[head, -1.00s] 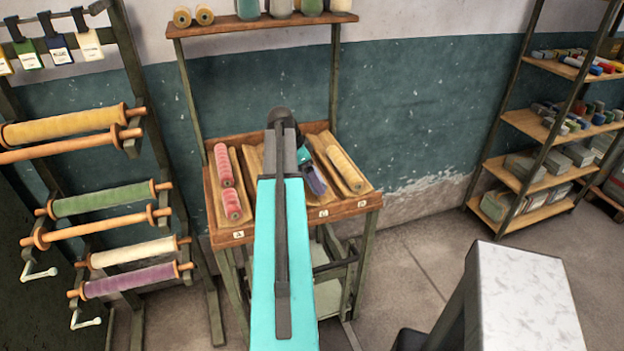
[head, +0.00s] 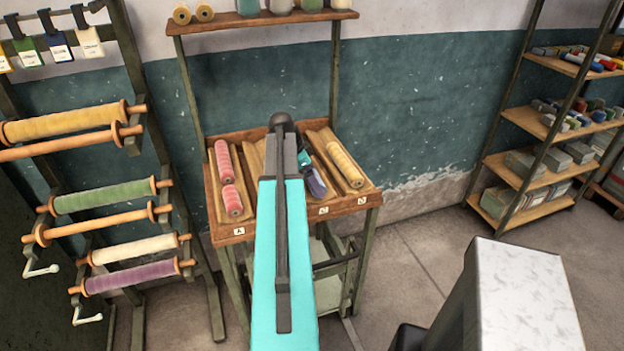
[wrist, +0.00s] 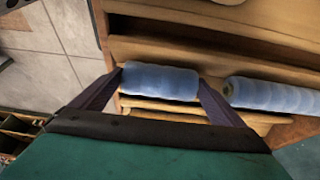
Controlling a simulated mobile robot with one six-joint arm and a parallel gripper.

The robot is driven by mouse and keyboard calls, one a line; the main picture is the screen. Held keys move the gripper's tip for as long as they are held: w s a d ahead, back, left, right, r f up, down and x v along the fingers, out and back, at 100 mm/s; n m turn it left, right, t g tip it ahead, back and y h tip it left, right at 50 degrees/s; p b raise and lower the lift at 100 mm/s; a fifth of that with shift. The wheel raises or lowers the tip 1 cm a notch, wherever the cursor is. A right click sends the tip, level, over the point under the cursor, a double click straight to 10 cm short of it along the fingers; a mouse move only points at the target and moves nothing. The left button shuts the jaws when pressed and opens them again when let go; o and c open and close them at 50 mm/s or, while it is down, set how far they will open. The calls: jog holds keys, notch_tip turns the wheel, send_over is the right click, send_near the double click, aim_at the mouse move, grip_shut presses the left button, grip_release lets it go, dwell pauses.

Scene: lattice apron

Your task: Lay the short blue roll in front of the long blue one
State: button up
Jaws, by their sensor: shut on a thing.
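My gripper (wrist: 160,88) is shut on the short blue roll (wrist: 160,80) in the wrist view, one finger at each end. The long blue roll (wrist: 272,95) lies to the right, roughly in line with the short one, with the right finger in the gap between them. The short roll appears over or in a wooden trough; I cannot tell whether it touches it. In the head view my gripper (head: 316,184) shows partly beside my arm, over the tilted rack (head: 345,203). Both blue rolls are hidden there.
Pink-red rolls (head: 232,200) lie in the left trough and a yellow roll (head: 345,165) in the right one. A rack of long coloured rolls (head: 105,203) stands at the left. Shelves (head: 535,120) stand at the right. Floor between is clear.

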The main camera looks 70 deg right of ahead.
jog(key=o, duration=0.8)
jog(key=shift+r+p, duration=0.4)
jog(key=shift+r, duration=0.05)
jog(key=shift+b+v, duration=1.7)
jog(key=shift+v, duration=4.25)
